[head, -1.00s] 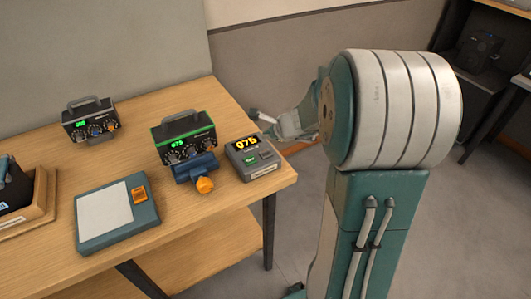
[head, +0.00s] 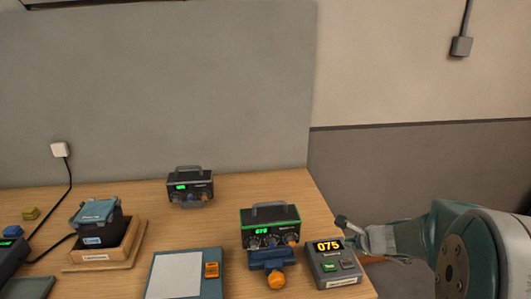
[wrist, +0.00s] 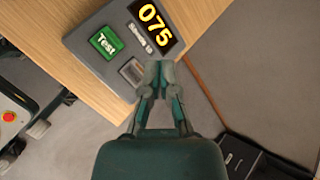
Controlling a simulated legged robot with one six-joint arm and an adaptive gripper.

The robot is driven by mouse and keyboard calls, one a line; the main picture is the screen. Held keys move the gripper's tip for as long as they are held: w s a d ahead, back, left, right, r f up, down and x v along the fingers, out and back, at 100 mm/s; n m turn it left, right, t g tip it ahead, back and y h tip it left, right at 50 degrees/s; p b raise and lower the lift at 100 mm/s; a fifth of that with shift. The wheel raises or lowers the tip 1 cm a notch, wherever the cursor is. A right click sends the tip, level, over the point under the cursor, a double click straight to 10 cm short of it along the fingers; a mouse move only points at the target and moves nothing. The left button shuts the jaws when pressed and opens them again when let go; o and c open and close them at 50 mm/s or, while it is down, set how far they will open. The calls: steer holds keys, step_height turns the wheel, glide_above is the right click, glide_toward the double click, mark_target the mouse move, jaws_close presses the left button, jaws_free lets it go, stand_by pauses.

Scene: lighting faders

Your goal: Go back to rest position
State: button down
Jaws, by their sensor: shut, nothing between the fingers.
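My gripper (head: 345,224) is at the right end of the table in the head view, beside the grey display box (head: 334,264). Its fingertips are together and empty in the wrist view (wrist: 159,68). There they overlap the near edge of the display box (wrist: 128,35), which reads 075 in yellow and has a green Test button. I cannot tell whether they touch it. A green-trimmed black fader box (head: 270,228) with a green readout stands left of the display box. A blue part with an orange knob (head: 276,281) is in front of it.
A similar dark box (head: 190,187) stands farther back on the wooden table (head: 228,215). A teal pad with an orange switch (head: 180,275) lies in front. A wooden tray (head: 130,250) holds a dark device at left. A grey wall stands behind the table.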

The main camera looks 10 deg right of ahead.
steer(key=s+a+r+n+g+y, duration=0.1)
steer(key=s+a+r+n, duration=0.3)
steer(key=s+a+n, duration=0.15)
steer(key=s+a+r+n+g, duration=0.1)
steer(key=s+a+r+n, duration=0.35)
steer(key=a+n, duration=0.25)
steer(key=s+a+r+n+g+h, duration=0.1)
steer(key=s+n+h, duration=0.2)
steer(key=s+n, duration=0.7)
steer(key=s, duration=0.4)
steer(key=shift+s+r+n, duration=0.3)
steer(key=shift+n, duration=0.05)
